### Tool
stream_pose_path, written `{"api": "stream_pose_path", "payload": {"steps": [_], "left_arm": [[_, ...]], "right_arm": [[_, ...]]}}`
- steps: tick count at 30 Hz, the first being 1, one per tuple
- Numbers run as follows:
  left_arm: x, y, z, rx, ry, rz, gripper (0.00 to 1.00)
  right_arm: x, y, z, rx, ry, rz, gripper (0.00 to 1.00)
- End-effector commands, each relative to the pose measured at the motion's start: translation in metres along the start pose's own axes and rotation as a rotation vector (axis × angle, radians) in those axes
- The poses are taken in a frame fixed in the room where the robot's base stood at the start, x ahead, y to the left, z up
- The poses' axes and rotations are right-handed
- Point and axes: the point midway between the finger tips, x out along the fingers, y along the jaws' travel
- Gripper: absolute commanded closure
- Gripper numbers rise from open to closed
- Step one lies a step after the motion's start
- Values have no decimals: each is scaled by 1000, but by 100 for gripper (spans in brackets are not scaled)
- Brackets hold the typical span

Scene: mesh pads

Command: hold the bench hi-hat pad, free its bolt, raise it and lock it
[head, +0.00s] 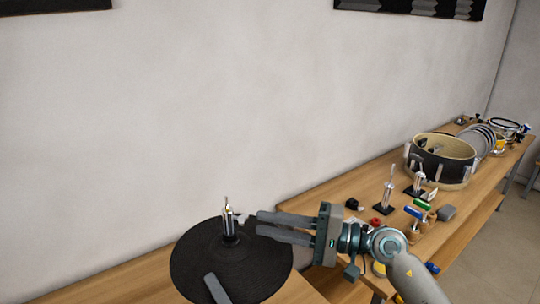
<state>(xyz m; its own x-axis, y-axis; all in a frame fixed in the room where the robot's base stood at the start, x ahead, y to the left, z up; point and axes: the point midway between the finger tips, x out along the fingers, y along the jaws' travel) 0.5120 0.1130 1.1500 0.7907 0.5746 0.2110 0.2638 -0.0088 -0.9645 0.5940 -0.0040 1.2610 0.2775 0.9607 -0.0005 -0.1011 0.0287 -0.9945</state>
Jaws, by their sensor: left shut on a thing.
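The hi-hat pad (190,262) is a round black disc at the bottom of the head view. A silver upright rod and clutch (228,215) stand at its centre. Contact with the bolt is not clear.
The wooden bench (320,205) runs along the wall to the far right. Small stands (387,195), coloured tools (420,206) and a red part (376,222) lie behind my right arm. A black drum shell (440,165) stands farther back. The wall above the pad is bare.

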Motion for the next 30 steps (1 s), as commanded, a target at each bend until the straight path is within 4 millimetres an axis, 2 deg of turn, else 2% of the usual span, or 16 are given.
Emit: {"api": "stream_pose_path", "payload": {"steps": [3, 9, 23, 26, 30], "left_arm": [[1, -3, 0, 0, -1, -8, 100], [1, -3, 0, 0, -1, -8, 100], [1, -3, 0, 0, -1, -8, 100], [1, -3, 0, 0, -1, -8, 100], [1, -3, 0, 1, -1, -8, 100]], "right_arm": [[15, -1, 1, 3, -3, -1, 80], [30, -1, 1, 4, -2, -1, 80], [36, -1, 1, 6, -2, -1, 80], [36, -1, 1, 6, -2, -1, 99], [36, -1, 1, 6, -2, -1, 100]]}}
